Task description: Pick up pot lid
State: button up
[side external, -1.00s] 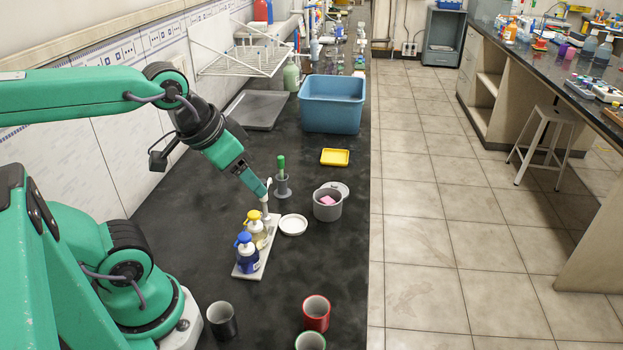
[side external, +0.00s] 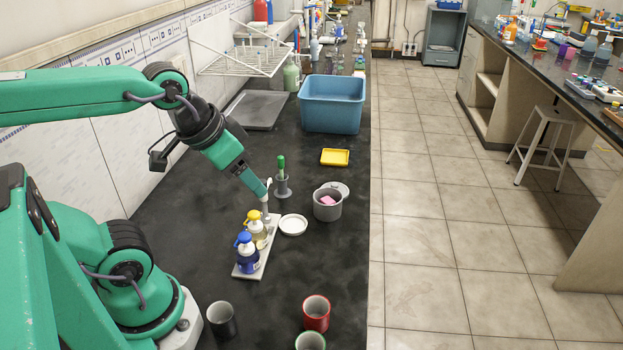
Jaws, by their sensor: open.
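The grey pot (side external: 327,210) stands on the black bench with a pink item (side external: 328,200) inside. A round grey disc that looks like the pot lid (side external: 341,187) shows just behind the pot's rim; the pot hides part of it, and I cannot tell whether it leans on the pot or lies on the bench. My gripper (side external: 267,191) points down above the back end of the pump-bottle tray, left of the pot and apart from the lid. It is open, with nothing visibly held; its fingers are small and hard to make out.
A light tray (side external: 243,273) holds yellow-topped (side external: 255,228) and blue-topped (side external: 246,252) pump bottles. A white dish (side external: 293,225) lies between tray and pot. A green-handled brush in a grey holder (side external: 283,187) stands behind.

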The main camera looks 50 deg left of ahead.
dwell(0.3)
jog(key=o, duration=0.9)
